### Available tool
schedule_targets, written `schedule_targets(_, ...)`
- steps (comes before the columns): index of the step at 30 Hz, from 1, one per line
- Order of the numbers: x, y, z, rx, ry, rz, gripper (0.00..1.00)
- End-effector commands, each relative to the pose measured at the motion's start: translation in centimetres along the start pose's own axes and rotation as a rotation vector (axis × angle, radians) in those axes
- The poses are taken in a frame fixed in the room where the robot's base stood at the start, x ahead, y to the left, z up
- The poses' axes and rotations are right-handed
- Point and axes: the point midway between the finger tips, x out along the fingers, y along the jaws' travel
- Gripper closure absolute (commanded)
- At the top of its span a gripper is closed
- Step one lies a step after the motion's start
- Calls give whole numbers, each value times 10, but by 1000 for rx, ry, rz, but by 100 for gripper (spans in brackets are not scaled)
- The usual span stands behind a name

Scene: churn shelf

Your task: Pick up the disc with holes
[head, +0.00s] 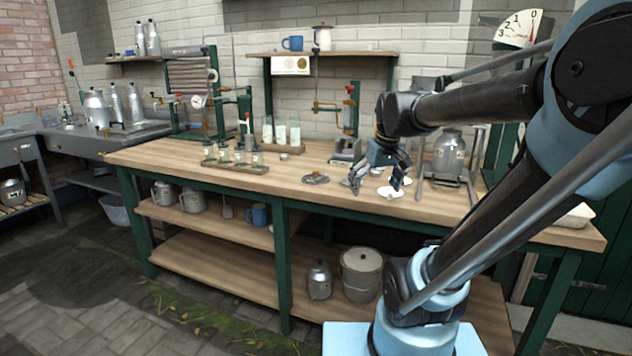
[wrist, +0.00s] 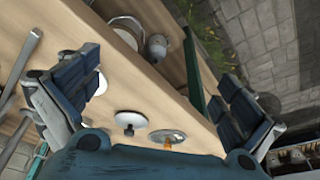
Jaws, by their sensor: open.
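My gripper (head: 377,180) hangs over the right part of the wooden workbench, fingers pointing down and spread apart, with nothing between them. A white disc (head: 390,192) lies on the bench under its right finger. A dark metal disc (head: 316,178) with a small raised middle lies to the left of the gripper. In the wrist view, a pale disc with a dark knob (wrist: 131,120) and a grey disc with an orange stem (wrist: 167,138) lie between the open fingers (wrist: 150,100). Another white disc (wrist: 101,84) is partly hidden by the left finger. I cannot make out holes in any disc.
A metal can (head: 448,152) in a stand is close to the right of the gripper. A green press (head: 350,120) stands behind. A wooden rack of small jars (head: 236,165) and milk bottles (head: 280,132) stand left. Bench (head: 335,200) is clear near its front edge.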

Motion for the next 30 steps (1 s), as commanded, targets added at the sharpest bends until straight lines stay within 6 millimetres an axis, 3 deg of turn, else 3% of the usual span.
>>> schedule_targets(1, -7, -3, -24, -30, 9, -10, 0)
schedule_targets(3, -15, -7, -53, -72, 20, -23, 0)
schedule_targets(15, -39, -44, -211, -298, 88, -90, 0)
schedule_targets(21, -40, -60, -255, -364, 109, -109, 0)
schedule_targets(26, -36, -65, -267, -382, 115, -114, 0)
schedule_targets(30, -18, -68, -270, -384, 116, -115, 0)
